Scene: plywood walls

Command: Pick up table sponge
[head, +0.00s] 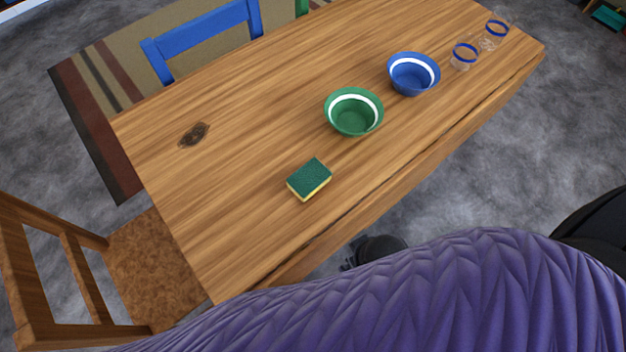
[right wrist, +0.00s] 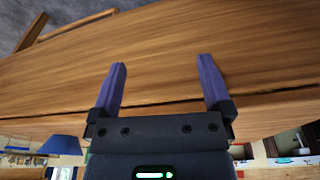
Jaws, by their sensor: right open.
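The table sponge (head: 309,179) lies flat on the wooden table (head: 230,215), near its front edge. It has a dark green top and a yellow underside. My right gripper (right wrist: 162,66) shows in the right wrist view with its two purple fingers spread apart and nothing between them. The table's side and edge are in front of it in that view. The sponge is not visible in the right wrist view. My left gripper is not in view.
A green bowl (head: 354,112) stands right of and behind the sponge. A blue bowl (head: 413,74) and clear glasses with blue rims (head: 464,55) stand farther right. A wooden chair (head: 75,265) is at the left, a blue chair (head: 205,38) behind. The table left of the sponge is clear.

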